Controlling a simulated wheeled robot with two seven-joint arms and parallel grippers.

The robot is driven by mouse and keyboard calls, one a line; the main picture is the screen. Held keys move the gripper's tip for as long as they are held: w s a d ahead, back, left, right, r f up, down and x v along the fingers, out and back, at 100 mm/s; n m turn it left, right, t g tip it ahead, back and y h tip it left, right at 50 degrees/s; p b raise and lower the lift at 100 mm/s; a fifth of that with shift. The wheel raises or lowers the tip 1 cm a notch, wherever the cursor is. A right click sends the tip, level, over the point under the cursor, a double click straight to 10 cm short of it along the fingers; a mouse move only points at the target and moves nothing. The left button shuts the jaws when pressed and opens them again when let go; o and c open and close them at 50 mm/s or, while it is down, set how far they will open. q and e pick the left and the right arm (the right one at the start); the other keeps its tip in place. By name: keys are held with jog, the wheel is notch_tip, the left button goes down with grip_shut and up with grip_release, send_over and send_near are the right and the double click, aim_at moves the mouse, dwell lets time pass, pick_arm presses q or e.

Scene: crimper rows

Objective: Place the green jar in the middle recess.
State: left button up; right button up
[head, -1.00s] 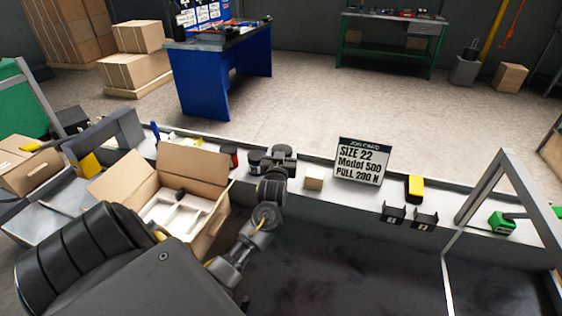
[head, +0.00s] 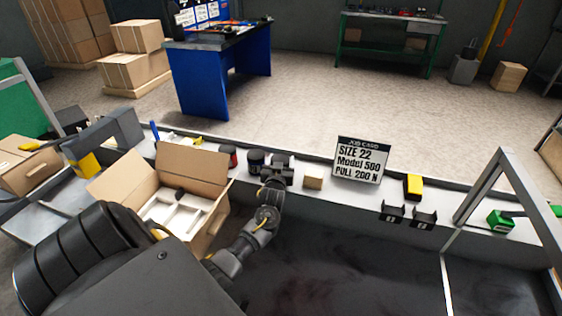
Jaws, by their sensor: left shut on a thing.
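My left gripper (head: 276,164) is at the ledge behind the dark work surface, among the jars. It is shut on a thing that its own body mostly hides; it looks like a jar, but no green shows. A dark jar (head: 255,161) stands just left of the gripper. A dark jar with a red band (head: 229,157) stands farther left. The open cardboard box (head: 194,165) holds a white insert (head: 185,218) with recesses, left of my forearm. A small dark item (head: 179,195) shows at its far part. My right gripper is out of view.
Right of my gripper on the ledge are a small tan block (head: 313,183), a job card (head: 360,161), a yellow-and-black item (head: 413,186) and small black holders (head: 408,216). A grey frame (head: 480,184) stands at right. The dark surface in front is clear.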

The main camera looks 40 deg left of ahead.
pick_arm(q)
jog(key=o, duration=1.3)
